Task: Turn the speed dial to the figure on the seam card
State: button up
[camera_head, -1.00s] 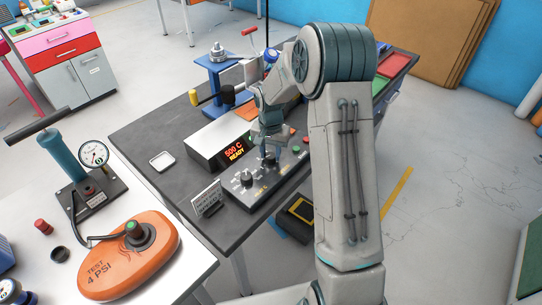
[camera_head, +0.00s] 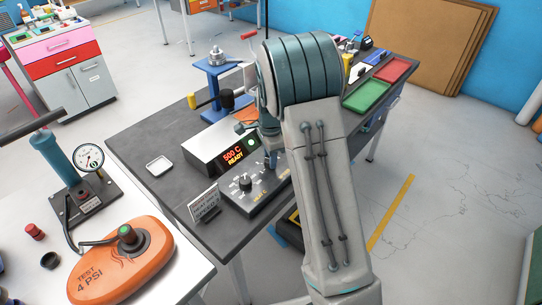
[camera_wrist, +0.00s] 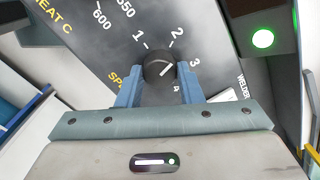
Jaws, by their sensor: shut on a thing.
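The speed dial (camera_wrist: 157,68) is a round black knob with a white pointer line, on the dark control panel (camera_wrist: 105,62). The figures 1 to 4 are printed around it. The pointer aims up and right, between 2 and 3. My gripper (camera_wrist: 159,84) is shut on the dial, with a blue finger on each side. In the head view my gripper (camera_head: 270,162) is at the panel, partly hidden by my arm. The seam card (camera_head: 204,203) stands upright at the table's near edge; its writing is too small to read.
The heat dial (camera_head: 245,182) is left of my gripper on the same panel. A box with a red display (camera_head: 233,156) reads "500 C READY" behind it. A green lamp (camera_wrist: 263,39) glows nearby. An orange inflatable (camera_head: 120,272) lies on the white table.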

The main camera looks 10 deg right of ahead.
jog(key=m, duration=0.2)
jog(key=m+p, duration=0.1)
jog(key=m, duration=0.1)
jog(key=shift+w+a+r+m, duration=0.1)
jog(key=shift+r+m, duration=0.1)
jog(key=shift+m, duration=0.1)
jog(key=shift+m+p, duration=1.1)
jog(key=shift+m, duration=1.2)
jog(key=shift+w, duration=0.1)
jog(key=o, duration=1)
jog(key=shift+f, duration=0.1)
notch_tip(320, 180, up, 14)
jog(key=shift+f+b, duration=0.1)
jog(key=shift+b, duration=0.25)
